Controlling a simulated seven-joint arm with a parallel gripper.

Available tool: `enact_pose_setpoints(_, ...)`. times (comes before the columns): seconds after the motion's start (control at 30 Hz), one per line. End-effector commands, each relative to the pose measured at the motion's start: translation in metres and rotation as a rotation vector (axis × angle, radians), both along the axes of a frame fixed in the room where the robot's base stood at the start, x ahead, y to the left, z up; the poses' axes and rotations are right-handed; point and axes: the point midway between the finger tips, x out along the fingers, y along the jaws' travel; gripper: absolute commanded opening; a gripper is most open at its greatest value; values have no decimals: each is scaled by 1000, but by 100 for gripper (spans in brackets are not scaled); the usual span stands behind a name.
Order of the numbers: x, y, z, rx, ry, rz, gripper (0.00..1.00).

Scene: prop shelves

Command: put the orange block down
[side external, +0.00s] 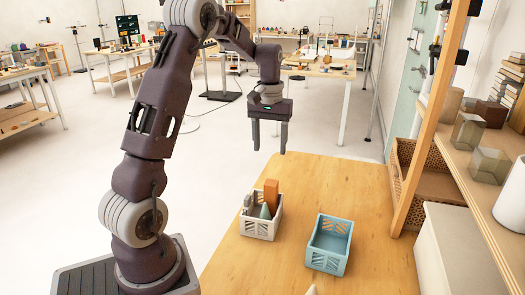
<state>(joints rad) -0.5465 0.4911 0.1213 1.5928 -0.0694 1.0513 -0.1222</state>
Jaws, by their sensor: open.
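An orange block (271,193) stands upright in the white crate (259,230) on the wooden table, and its upper part shows above the rim. A grey-green cone-like piece (265,211) is in the same crate in front of it. My gripper (270,151) is open and empty, fingers pointing down, in the air above the block and beyond the table's far edge in the picture. The block's lower end is hidden by the crate and its contents.
A blue crate (329,244) that looks empty stands right of the white crate. A wooden shelf (466,165) with boxes and a wicker basket (425,180) line the right side. The table top (340,177) behind the crates is clear. A pale pointed object (311,290) shows at the bottom edge.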

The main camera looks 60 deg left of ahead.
Motion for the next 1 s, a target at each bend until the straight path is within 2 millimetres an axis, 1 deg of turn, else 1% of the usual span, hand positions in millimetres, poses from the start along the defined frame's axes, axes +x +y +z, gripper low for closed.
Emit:
enact_pose_setpoints(0.07, -5, -30, 27, 16, -42, -64, 58)
enact_pose_setpoints(0.1, -11, -53, 45, 28, -72, -116, 58)
enact_pose_setpoints(0.17, -30, -95, 71, 51, -126, -213, 58)
enact_pose_setpoints(0.2, -47, -123, 85, 68, -164, -284, 58)
enact_pose_setpoints(0.27, -78, -162, 101, 92, -223, -391, 58)
enact_pose_setpoints(0.3, -100, -184, 107, 109, -265, -463, 58)
enact_pose_setpoints(0.37, -135, -211, 109, 134, -319, -564, 58)
enact_pose_setpoints(0.4, -155, -224, 107, 151, -354, -623, 58)
enact_pose_setpoints(0.5, -194, -243, 97, 180, -416, -731, 58)
enact_pose_setpoints(0.6, -211, -250, 89, 196, -448, -784, 58)
enact_pose_setpoints(0.7, -216, -251, 86, 199, -454, -798, 58)
enact_pose_setpoints(1.0, -215, -251, 86, 199, -453, -794, 58)
